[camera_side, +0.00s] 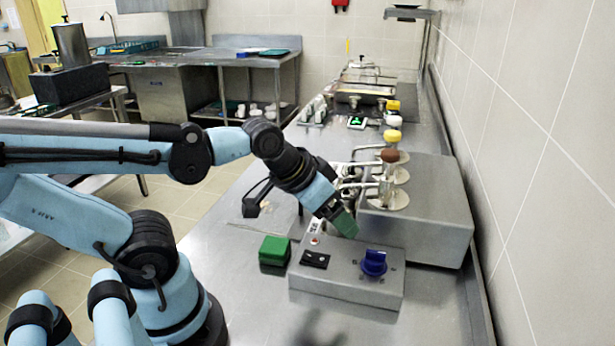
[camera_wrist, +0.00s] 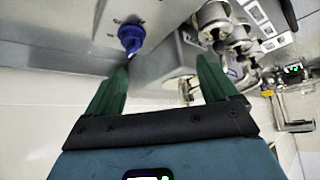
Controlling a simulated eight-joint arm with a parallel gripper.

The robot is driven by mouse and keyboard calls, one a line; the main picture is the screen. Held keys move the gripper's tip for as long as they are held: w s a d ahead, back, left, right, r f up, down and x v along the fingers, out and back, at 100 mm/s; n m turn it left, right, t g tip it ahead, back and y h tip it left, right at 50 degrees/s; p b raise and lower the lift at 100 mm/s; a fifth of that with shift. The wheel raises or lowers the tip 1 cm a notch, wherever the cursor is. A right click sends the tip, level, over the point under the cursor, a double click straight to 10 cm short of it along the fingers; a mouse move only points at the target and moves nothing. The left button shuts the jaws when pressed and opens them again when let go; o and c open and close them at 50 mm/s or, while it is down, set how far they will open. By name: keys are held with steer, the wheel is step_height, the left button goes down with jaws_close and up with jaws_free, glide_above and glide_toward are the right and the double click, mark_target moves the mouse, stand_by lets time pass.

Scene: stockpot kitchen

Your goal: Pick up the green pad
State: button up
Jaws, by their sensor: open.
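The green pad (camera_side: 274,249) is a small green block on the steel counter, left of the grey control box in the side view. I do not see it in the wrist view. My gripper (camera_side: 345,226) has green fingers and hangs above the back of the control box, to the right of the pad and higher than it. In the wrist view my gripper (camera_wrist: 160,72) shows its two fingers spread apart with nothing between them.
The control box (camera_side: 335,285) with a blue knob (camera_side: 374,262) and a black switch (camera_side: 315,259) stands beside the pad. The knob also shows in the wrist view (camera_wrist: 131,36). A larger steel unit (camera_side: 430,220) with capped pumps stands behind. The counter in front is clear.

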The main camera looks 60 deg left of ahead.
steer(key=shift+o, duration=0.3)
steer(key=n+g, duration=0.7)
steer(key=n, duration=2.1)
glide_above(275, 245)
steer(key=a, duration=0.1)
steer(key=shift+f, duration=4.25)
steer(key=shift+d+f, duration=0.2)
steer(key=shift+f, duration=0.6)
steer(key=shift+d+f, duration=0.2)
steer(key=shift+f, duration=1.6)
steer(key=c, duration=1.1)
